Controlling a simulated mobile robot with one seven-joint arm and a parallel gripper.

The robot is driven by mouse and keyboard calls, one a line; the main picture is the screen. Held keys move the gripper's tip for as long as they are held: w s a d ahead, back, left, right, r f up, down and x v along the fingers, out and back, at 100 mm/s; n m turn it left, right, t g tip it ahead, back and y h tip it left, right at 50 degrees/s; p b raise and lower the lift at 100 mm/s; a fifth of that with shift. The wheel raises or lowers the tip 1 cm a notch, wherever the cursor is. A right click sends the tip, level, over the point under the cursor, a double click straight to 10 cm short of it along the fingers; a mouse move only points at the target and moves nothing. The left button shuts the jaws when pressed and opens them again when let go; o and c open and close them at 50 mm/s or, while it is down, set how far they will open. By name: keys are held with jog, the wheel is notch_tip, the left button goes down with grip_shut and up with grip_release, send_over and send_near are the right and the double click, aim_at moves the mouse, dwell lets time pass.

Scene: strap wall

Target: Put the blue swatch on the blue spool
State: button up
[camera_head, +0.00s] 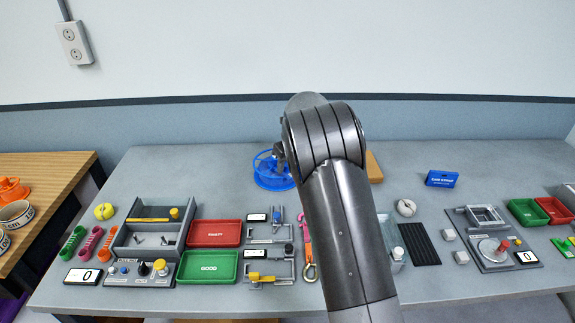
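A round, open-framed blue object (270,180), which looks like the blue spool, stands toward the back of the grey bench, left of my arm. My arm hides part of its right side. A small blue piece with white lettering (442,179) sits at the back right; I cannot tell whether it is the swatch or a label. No other clear blue swatch shows. My gripper (280,153) is mostly hidden behind my arm; only a small dark part shows at the blue spool's upper right. Its opening and anything in it cannot be made out.
Red (214,233) and green (208,267) trays, a grey divided box (150,238) and latch fixtures fill the front left. A black ribbed mat (421,244) and a grey fixture (492,245) stand at the right. The back left of the bench is clear.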

jog(key=v, duration=1.1)
jog(key=s+d+r+n, duration=0.5)
jog(key=s+r+n, duration=0.15)
jog(key=s, duration=0.25)
jog(key=s+d+r+n+t, duration=0.1)
jog(key=s+r+n, duration=0.15)
jog(key=s, duration=0.35)
jog(key=s+d+r+n, duration=0.2)
jog(key=s+n, duration=0.2)
jog(key=s, duration=0.2)
jog(key=s+d+f+n+t+h, duration=0.1)
jog(key=s+f+n, duration=0.1)
jog(key=s+n, duration=0.6)
jog(key=s+d+f+n+t, duration=0.1)
jog(key=s+f+n, duration=0.1)
jog(key=s+n, duration=0.6)
jog(key=s, duration=0.6)
jog(key=shift+d+f+h, duration=0.25)
jog(key=shift+h, duration=0.15)
